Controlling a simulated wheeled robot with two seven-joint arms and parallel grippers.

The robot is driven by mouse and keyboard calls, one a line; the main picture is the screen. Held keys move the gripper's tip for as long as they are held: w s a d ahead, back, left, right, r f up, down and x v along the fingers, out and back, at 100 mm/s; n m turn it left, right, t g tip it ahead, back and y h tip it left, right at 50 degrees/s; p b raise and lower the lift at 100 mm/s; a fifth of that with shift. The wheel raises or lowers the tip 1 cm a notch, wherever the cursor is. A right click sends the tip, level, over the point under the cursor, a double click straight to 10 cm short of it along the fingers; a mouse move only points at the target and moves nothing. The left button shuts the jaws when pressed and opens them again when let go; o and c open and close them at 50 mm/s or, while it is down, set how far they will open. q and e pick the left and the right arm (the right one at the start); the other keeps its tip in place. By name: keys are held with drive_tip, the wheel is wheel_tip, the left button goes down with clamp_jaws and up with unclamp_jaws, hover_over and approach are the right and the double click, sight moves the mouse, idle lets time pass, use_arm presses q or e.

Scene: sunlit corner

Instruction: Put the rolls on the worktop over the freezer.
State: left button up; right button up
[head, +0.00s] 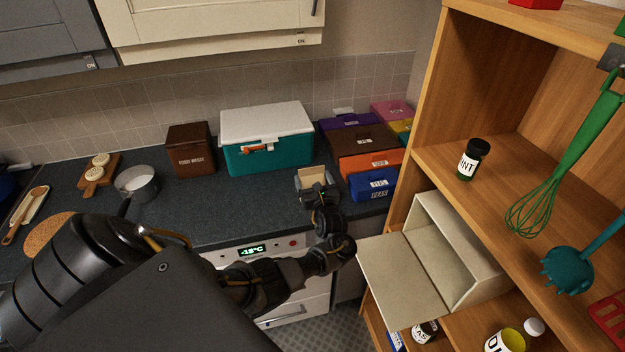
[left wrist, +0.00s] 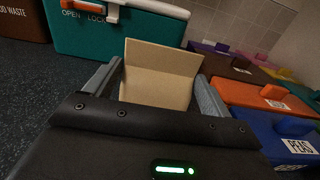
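A small open tan box (head: 313,177) is on or just over the worktop (head: 240,210), above the freezer (head: 290,314) with its lit temperature display. In the left wrist view the tan box (left wrist: 160,80) has a raised back panel. My left gripper (head: 318,192) has one finger against each side of the box and appears shut on it. The gripper body hides the front and underside of the box. I cannot make out rolls inside it. My right gripper is not in view.
A teal cooler (head: 265,155) and brown food waste box (head: 190,150) stand behind and left. A blue box (head: 372,187) and other coloured boxes stand right. A wooden shelf (head: 480,180) holds a cream bin (head: 480,250), its door open.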

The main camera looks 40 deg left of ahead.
use_arm(q)
drive_tip(key=o, duration=0.3)
drive_tip(key=shift+a, duration=0.1)
drive_tip(key=shift+r, duration=0.2)
drive_tip(key=shift+p+v, duration=0.7)
drive_tip(key=shift+v, duration=5.35)
drive_tip(key=shift+r, duration=0.1)
